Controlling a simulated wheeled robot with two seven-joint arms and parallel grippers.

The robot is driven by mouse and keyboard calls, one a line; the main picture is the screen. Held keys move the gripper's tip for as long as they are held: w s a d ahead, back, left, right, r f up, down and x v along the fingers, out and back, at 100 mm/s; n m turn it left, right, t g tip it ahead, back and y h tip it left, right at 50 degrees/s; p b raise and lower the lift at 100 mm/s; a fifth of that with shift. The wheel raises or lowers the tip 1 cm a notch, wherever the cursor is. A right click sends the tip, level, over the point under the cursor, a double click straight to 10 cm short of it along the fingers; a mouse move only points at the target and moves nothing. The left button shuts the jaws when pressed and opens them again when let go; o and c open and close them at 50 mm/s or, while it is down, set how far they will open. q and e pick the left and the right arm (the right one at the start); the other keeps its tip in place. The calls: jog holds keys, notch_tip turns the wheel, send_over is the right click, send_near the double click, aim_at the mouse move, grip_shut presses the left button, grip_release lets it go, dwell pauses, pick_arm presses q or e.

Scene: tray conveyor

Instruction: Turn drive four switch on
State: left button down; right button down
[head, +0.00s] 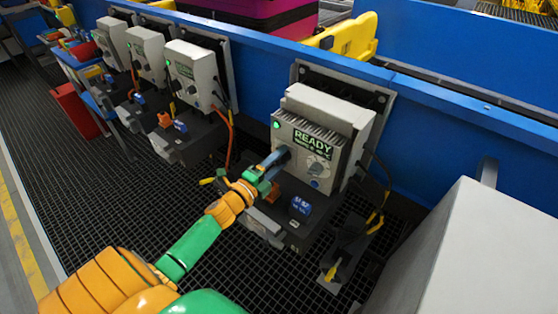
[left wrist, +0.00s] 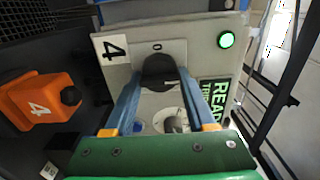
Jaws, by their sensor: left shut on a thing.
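The drive four box (head: 325,110) is a grey unit with a READY display (head: 312,142) and a lit green lamp (head: 277,125). In the left wrist view its panel carries a "4" label (left wrist: 115,47), and a black switch knob (left wrist: 158,68) sits below a "0" mark. My left gripper (head: 281,156) reaches the box's left front face. In the left wrist view the blue fingers of my left gripper (left wrist: 160,80) stand on both sides of the knob, shut on it. In the head view the gripper hides the knob. My right gripper is not in view.
Several similar drive boxes (head: 193,72) stand further left along the blue conveyor side (head: 450,112). An orange block marked 4 (left wrist: 38,102) lies beside the panel in the left wrist view. A large grey housing (head: 465,255) fills the lower right. The dark grated floor (head: 120,205) is mostly clear.

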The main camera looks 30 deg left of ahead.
pick_arm(q)
jog(key=shift+r, duration=0.1)
dwell(0.3)
jog(key=shift+c, duration=1.1)
grip_release()
jog(key=s, duration=0.7)
jog(key=shift+a, duration=0.3)
